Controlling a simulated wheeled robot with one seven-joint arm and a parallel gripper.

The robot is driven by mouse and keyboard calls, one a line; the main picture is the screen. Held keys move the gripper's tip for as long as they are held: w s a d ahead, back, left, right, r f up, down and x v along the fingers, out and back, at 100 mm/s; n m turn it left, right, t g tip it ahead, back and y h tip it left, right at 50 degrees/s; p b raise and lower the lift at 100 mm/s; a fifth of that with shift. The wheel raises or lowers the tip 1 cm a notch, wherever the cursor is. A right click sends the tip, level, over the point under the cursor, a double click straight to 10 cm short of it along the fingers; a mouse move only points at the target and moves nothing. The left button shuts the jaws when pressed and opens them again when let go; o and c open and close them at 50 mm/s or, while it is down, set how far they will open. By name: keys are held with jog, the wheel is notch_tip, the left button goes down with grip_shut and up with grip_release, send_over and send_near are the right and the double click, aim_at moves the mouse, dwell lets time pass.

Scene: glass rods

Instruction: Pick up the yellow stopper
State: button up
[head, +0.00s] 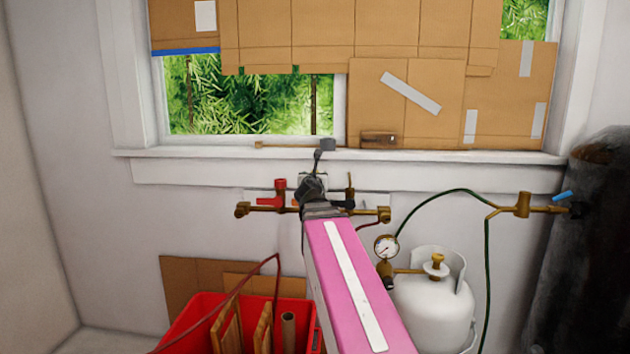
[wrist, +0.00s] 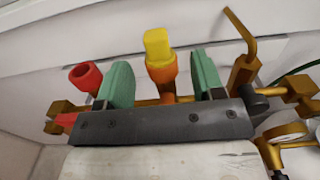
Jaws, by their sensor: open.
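The yellow stopper (wrist: 157,45) is in the wrist view, upright on top of an orange fitting (wrist: 163,76) on the brass pipe. My gripper (wrist: 162,72) is open, with one green finger pad on each side of the stopper and orange fitting. Gaps show on both sides, so the pads look apart from it. In the head view my gripper (head: 313,182) is at the wall pipe below the window sill, and my pink arm reaches up to it. The stopper cannot be made out there, hidden behind my gripper.
A red fitting (wrist: 85,76) stands left of the fingers, and a bent brass piece (wrist: 240,50) to the right. The window sill (head: 440,156) is just above. A white gas tank (head: 433,310) and red crate (head: 195,318) stand below.

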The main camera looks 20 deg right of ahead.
jog(key=x, duration=0.9)
jog(key=shift+w+a+r, duration=0.1)
jog(key=shift+a+r, duration=0.1)
jog(key=shift+a, duration=0.1)
jog(key=shift+c, duration=0.3)
jog(key=c, duration=0.9)
